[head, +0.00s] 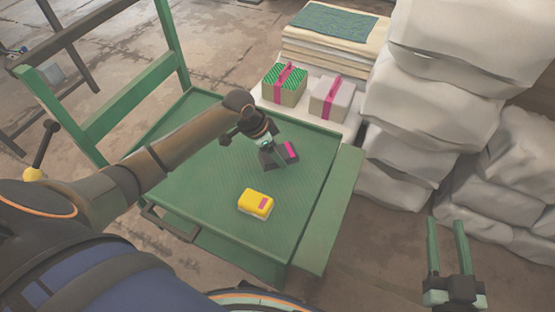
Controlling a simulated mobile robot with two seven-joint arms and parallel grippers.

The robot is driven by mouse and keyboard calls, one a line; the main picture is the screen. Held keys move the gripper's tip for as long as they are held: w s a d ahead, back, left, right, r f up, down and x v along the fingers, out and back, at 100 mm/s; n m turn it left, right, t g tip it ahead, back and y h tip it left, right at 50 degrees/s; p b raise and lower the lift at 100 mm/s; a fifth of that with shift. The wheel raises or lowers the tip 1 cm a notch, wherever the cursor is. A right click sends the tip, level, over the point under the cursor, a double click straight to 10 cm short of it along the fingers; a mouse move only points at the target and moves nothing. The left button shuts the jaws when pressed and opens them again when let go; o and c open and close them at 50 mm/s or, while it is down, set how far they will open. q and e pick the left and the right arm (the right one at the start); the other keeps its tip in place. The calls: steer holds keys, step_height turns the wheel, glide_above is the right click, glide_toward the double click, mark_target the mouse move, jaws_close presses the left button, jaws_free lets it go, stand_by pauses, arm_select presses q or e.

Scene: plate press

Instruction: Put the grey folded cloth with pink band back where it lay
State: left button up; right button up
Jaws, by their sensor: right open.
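A light grey folded bundle with a pink band (323,107) sits on the white surface at the back, right of a green-patterned bundle with a pink band (285,96). A small dark grey piece with a pink strip (291,152) is at my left gripper (273,164), over the green table. The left fingers are small and partly hidden, so I cannot tell whether they grip that piece. My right gripper (447,222) is open and empty at the lower right, its fingers pointing up in the picture, away from the bundles.
Folded sheets topped with a green cloth (331,22) stand at the back. White sacks (425,100) are piled on the right. Some table surface around the yellow block is clear.

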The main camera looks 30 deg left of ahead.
arm_select(q)
steer(key=shift+w+f, duration=0.35)
steer(key=shift+f, duration=0.1)
steer(key=f+b, duration=0.2)
steer(key=f, duration=0.1)
steer(key=shift+w+f, duration=0.2)
steer(key=shift+f, duration=0.05)
arm_select(e)
step_height(320, 180, up, 12)
steer(key=s+a+n+t+y, duration=0.1)
steer(key=s+n+t+y, duration=0.1)
steer(key=n+t+y, duration=0.1)
steer(key=shift+s+r+n+t+y, duration=0.2)
steer(key=shift+n+t+y, duration=0.1)
steer(key=shift+t+y, duration=0.35)
arm_select(q)
steer(key=shift+f, duration=0.1)
steer(key=o, duration=1.2)
